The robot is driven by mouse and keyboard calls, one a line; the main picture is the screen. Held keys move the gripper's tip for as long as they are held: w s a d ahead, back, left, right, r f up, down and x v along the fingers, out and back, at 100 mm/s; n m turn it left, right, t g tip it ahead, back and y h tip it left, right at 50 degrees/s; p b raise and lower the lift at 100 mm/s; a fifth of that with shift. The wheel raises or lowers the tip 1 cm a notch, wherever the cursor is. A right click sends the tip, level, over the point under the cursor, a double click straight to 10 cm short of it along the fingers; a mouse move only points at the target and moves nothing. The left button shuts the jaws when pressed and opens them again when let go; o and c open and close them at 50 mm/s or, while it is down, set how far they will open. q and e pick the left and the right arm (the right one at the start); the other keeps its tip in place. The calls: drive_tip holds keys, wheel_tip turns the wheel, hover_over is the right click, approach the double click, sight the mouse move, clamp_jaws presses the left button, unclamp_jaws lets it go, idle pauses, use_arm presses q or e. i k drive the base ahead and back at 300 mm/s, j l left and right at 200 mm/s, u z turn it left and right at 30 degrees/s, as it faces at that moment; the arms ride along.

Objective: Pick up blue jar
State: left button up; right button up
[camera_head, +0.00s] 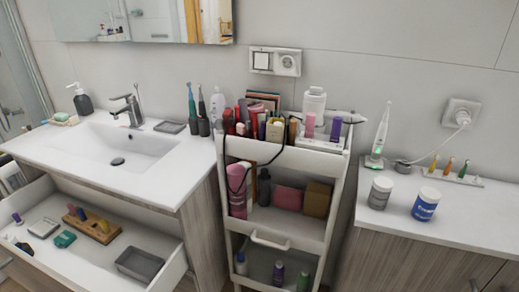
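The blue jar (425,204) has a blue band and a white lid. It stands upright on the white counter (480,218) at the right in the head view. A grey jar (380,193) with a pale lid stands just left of it, a small gap apart. Neither of my grippers shows in the head view, and nothing touches the blue jar.
A lit electric toothbrush (381,138) on its charger stands behind the jars, its cord running to a wall socket (461,113). Small coloured brush heads (449,166) stand in a white holder. The crowded white cart (284,222) is left of this counter. An open drawer (100,263) juts out at left.

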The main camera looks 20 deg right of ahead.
sight(428, 198)
drive_tip(key=z, duration=1.85)
